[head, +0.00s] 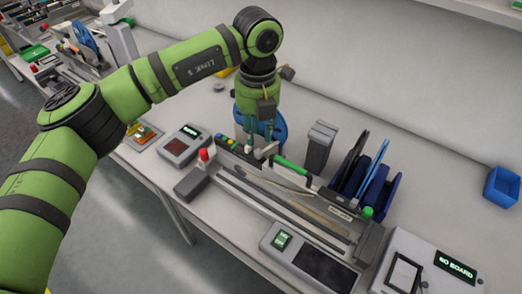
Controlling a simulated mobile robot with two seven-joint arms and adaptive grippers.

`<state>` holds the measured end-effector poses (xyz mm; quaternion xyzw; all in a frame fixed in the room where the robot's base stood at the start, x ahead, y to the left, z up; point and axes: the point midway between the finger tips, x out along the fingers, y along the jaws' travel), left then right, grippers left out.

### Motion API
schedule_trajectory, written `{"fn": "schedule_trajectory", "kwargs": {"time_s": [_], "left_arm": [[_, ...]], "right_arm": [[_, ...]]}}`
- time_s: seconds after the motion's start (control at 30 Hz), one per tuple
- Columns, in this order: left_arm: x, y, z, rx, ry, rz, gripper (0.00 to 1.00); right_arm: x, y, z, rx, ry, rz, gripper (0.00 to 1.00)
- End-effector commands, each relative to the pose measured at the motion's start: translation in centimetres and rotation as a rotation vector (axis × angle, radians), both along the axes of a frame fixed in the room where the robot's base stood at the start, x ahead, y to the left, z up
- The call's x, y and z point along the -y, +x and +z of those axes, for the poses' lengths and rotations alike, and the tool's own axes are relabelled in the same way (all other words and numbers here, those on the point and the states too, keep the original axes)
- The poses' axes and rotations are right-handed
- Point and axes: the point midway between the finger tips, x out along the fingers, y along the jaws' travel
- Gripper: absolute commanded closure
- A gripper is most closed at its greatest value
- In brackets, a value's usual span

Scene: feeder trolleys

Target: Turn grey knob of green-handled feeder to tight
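The feeder (310,207) is a long grey unit lying on the white bench, with a green handle (292,165) along its back edge. A small pale grey part, apparently the grey knob (266,151), shows just left of the handle. My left gripper (260,143) points down from above at this spot, its fingertips at or very close to the knob. The fingers and the knob overlap in the view, so I cannot tell whether they touch or grip it. The knob's tightness cannot be read. My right gripper is out of view.
A blue reel (281,130) stands behind my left gripper. A red-topped post (204,155) and a dark-screened box (184,146) are left of the feeder. Blue racks (376,192), a display panel (325,266) and a "NO BOARD" unit (432,270) are right. The back right bench is mostly clear.

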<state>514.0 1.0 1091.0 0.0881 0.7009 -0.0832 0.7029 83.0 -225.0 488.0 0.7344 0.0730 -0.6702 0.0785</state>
Motion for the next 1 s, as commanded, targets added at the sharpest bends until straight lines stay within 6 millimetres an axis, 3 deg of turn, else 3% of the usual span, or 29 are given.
{"fn": "schedule_trajectory", "kwargs": {"time_s": [0.4,0.77,0.83,1.0], "left_arm": [[0.1,-0.1,-5.6,-0.004,-0.003,-0.004,0.70],[0.2,-0.1,-6.4,-0.002,-0.006,-0.005,0.70],[0.2,-0.1,-6.4,-0.002,-0.006,-0.005,0.98],[0.2,-0.1,-6.4,-0.002,-0.006,-0.005,1.00]], "right_arm": [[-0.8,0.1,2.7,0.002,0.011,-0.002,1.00],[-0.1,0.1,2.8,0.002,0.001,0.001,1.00],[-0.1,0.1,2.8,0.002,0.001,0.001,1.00],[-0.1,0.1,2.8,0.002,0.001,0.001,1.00]]}}
